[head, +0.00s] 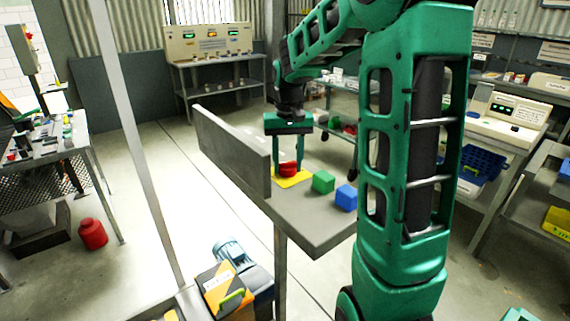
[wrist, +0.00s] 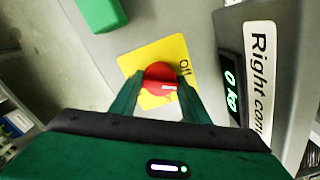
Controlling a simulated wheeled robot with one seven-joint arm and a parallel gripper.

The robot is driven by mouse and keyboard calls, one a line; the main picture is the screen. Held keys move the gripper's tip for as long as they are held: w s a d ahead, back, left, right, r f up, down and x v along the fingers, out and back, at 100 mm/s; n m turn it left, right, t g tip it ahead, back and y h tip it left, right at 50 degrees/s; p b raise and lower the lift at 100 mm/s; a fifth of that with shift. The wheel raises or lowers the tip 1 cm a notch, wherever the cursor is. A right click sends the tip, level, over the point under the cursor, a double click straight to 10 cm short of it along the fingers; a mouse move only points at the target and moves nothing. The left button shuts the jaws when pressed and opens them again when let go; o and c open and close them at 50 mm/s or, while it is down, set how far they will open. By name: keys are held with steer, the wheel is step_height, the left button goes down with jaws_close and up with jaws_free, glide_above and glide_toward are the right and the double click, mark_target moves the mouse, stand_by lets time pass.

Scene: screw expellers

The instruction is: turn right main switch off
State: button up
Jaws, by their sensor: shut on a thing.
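The right main switch is a round red knob (head: 288,169) on a yellow square plate (head: 296,181), on the grey panel in the head view. In the wrist view the red knob (wrist: 160,74) lies between my fingertips, and the yellow plate (wrist: 138,62) lies beneath it. The word "Off" is printed on the plate just right of the knob. A short white mark shows on the knob's lower right part, below the "Off" print; its exact setting is hard to tell. My gripper (head: 288,165) points down and is shut on the knob from both sides.
A green cube (head: 323,182) and a blue cube (head: 346,197) sit on the panel right of the plate. A raised grey board (head: 232,148) runs along its back left. In the wrist view a "0 kg" display (wrist: 231,95) and a "Right com…" label (wrist: 260,80) lie right.

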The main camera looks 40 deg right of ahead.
mark_target(287, 162)
steer(key=n, duration=0.5)
steer(key=shift+w+r+n, duration=0.15)
steer(key=shift+n, duration=0.25)
stand_by(0.4)
steer(key=o, duration=1.1)
steer(key=shift+c, duration=0.2)
step_height(287, 162, up, 10)
steer(key=shift+r, duration=0.25)
